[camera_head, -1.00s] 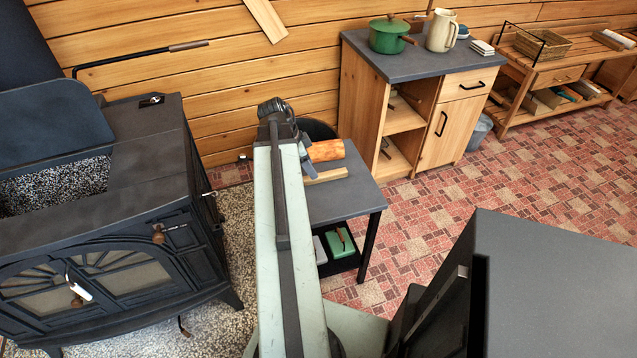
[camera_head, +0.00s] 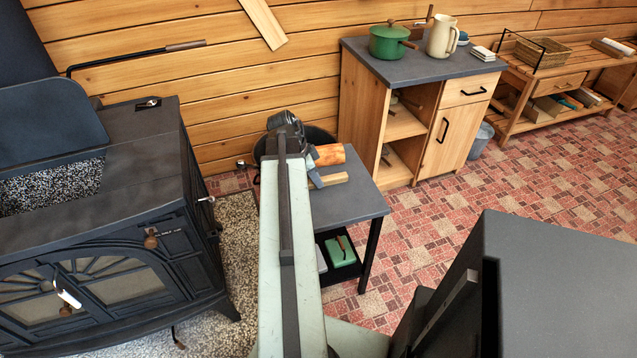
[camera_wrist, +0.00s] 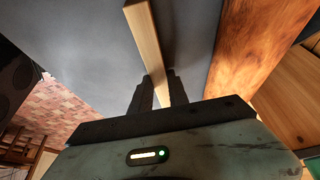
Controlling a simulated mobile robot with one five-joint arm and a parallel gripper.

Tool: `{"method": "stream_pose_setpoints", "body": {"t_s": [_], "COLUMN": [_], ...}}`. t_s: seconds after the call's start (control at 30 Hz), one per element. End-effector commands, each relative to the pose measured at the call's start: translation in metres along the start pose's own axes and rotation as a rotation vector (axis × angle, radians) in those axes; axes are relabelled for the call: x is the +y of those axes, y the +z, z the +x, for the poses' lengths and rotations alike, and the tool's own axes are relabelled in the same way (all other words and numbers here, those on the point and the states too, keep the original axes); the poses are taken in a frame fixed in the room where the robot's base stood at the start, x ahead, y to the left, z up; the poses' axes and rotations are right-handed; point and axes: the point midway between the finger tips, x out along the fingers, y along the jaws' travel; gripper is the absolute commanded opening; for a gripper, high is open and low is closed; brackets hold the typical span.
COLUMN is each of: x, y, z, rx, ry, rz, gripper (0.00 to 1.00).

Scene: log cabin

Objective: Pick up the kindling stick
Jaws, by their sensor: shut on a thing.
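The kindling stick (camera_head: 331,180) is a pale, squared piece of wood at the small dark grey table (camera_head: 357,198). In the wrist view, the stick (camera_wrist: 145,35) runs between the two dark fingers of my gripper (camera_wrist: 158,84), which is shut on it. In the head view, my gripper (camera_head: 313,176) is at the left end of the stick and mostly hidden behind my arm. I cannot tell whether the stick touches the tabletop.
An orange-brown log (camera_head: 330,154) lies close beside the stick; it also fills the right of the wrist view (camera_wrist: 250,50). A black stove (camera_head: 120,190) stands left. A green box (camera_head: 340,250) sits on the table's lower shelf. A cabinet (camera_head: 450,125) stands behind right.

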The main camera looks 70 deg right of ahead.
Motion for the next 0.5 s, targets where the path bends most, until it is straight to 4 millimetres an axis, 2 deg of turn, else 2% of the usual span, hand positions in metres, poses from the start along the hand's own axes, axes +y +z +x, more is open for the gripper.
{"method": "stream_pose_setpoints", "body": {"t_s": [0.17, 0.27, 0.5], "x": [0.0, 0.0, 0.0], "y": [-0.002, -0.005, -0.024], "z": [-0.003, -0.012, -0.055], "rx": [0.0, 0.0, 0.0], "ry": [0.0, 0.0, 0.001], "rz": [0.001, 0.001, 0.001], "gripper": [0.0, 0.0, 0.0]}}
